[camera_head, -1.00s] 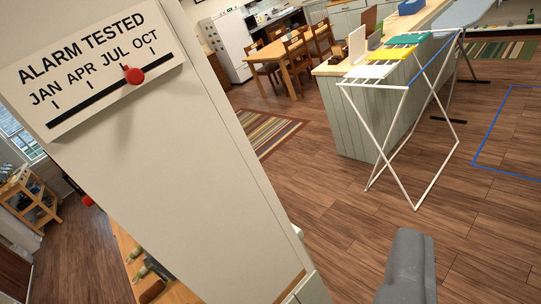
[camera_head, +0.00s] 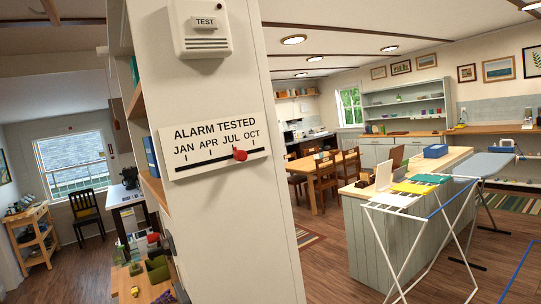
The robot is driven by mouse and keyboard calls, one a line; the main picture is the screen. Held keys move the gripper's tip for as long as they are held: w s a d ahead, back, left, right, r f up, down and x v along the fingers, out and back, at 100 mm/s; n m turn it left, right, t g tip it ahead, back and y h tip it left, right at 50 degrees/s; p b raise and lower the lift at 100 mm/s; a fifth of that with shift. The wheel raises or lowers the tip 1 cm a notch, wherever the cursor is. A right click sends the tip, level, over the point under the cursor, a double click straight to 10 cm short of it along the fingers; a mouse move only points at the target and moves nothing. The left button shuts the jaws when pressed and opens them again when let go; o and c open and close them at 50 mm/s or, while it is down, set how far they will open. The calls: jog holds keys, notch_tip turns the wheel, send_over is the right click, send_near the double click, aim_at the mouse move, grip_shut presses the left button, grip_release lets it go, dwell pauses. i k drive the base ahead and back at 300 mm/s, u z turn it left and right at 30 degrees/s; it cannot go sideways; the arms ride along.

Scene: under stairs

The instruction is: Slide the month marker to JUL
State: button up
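The white ALARM TESTED board (camera_head: 182,136) is on the side of a white post, left of centre. It reads JAN, APR, JUL, OCT above a black slot (camera_head: 205,162). The red month marker (camera_head: 240,154) sits on the slot, below and a little right of the word JUL and left of OCT. Its knob stands out from the board, so its exact place against the JUL tick is hard to tell. My gripper is not in view, and nothing is seen touching the marker.
A white alarm box labelled TEST (camera_head: 203,40) is above the board. Left of the post are shelves and a bench with small items (camera_head: 150,275). A drying rack (camera_head: 425,240) and counter (camera_head: 375,250) stand at right. Bare floor shows between post and counter.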

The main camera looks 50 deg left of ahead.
aim_at(239, 156)
jog(key=z, duration=0.2)
jog(key=i, duration=0.7)
jog(key=u, duration=1.6)
